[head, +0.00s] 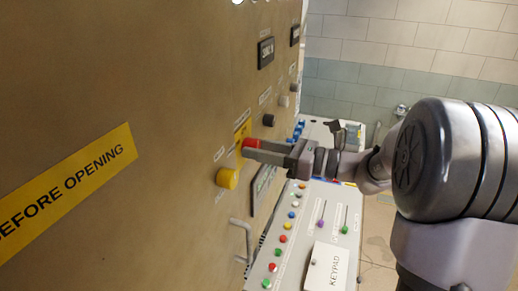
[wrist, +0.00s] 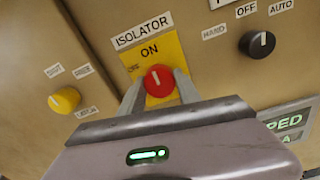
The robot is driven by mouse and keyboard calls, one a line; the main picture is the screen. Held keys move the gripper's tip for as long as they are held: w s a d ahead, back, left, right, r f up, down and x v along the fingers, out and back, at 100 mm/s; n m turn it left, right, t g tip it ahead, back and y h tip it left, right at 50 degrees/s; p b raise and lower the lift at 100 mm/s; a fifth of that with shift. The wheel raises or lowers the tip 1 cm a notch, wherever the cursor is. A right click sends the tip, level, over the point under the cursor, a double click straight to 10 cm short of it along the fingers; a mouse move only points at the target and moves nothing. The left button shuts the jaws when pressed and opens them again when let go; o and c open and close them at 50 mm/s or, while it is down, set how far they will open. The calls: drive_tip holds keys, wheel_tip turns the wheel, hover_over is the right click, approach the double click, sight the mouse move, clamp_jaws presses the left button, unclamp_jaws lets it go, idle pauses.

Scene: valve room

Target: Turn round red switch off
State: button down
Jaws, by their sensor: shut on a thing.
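The round red switch (wrist: 158,80) sits on a yellow plate (wrist: 150,48) under an ISOLATOR label in the wrist view. The plate reads ON above the switch and OFF at its left. The white mark on the knob points up, slightly left, toward ON. My gripper (wrist: 159,88) is shut on the red switch, with one finger at each side. In the head view the red switch (head: 250,143) shows at the fingertips of my gripper (head: 262,150), which reaches in from the right. The lower part of the knob is partly hidden by the fingers in the wrist view.
A yellow knob (wrist: 65,100) is left of the switch and a black HAND/OFF/AUTO knob (wrist: 257,44) is right. In the head view a metal handle (head: 246,240) sticks out below, beside a grey console (head: 312,225) with coloured buttons and a keypad.

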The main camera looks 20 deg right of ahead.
drive_tip(key=shift+f, duration=0.1)
drive_tip(key=n+b, duration=1.7)
drive_tip(key=b, duration=0.6)
drive_tip(key=shift+n, duration=0.3)
drive_tip(key=c, duration=0.9)
unclamp_jaws()
drive_tip(key=shift+o, duration=0.2)
